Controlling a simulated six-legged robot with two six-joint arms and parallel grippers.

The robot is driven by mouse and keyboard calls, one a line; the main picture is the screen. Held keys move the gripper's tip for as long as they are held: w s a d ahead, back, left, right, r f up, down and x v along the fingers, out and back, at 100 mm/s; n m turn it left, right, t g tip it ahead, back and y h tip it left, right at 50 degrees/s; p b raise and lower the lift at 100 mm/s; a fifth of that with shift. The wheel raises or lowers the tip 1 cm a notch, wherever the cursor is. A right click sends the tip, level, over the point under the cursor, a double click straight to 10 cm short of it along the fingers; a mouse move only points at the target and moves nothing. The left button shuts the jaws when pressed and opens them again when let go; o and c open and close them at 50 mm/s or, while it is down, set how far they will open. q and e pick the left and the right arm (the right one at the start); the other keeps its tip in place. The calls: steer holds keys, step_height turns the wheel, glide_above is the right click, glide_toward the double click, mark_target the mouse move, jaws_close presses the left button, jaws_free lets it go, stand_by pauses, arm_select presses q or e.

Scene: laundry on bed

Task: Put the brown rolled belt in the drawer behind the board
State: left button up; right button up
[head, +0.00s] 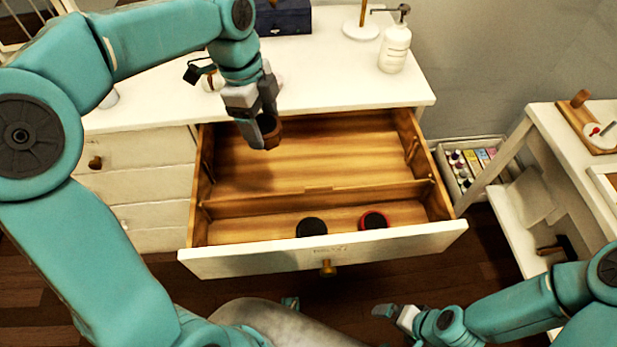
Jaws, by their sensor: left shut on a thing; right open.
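The brown rolled belt (271,131) is in my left gripper (262,128), which is shut on it. They are above the rear left part of the open drawer (323,250), and the fingers hide part of the belt. A wooden board (320,191) runs across the drawer and splits it into a rear and a front compartment. The rear compartment shows bare wood. In the front compartment lie a black roll (311,227) and a dark roll with a red edge (374,220). My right gripper (392,312) is open and empty, low in front of the drawer.
The white dresser top (330,80) behind the drawer holds a pump bottle (395,48), a dark blue box (284,17) and a stand base (361,30). A bin of small bottles (466,168) and a white side table (550,130) stand to the right.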

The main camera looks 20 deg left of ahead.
arm_select(q)
step_height(320, 180, down, 20)
steer(key=b, duration=0.3)
steer(key=shift+a+r, duration=0.1)
steer(key=shift+r, duration=0.25)
steer(key=shift+f, duration=0.2)
steer(key=o, duration=1.1)
steer(key=shift+o, duration=0.2)
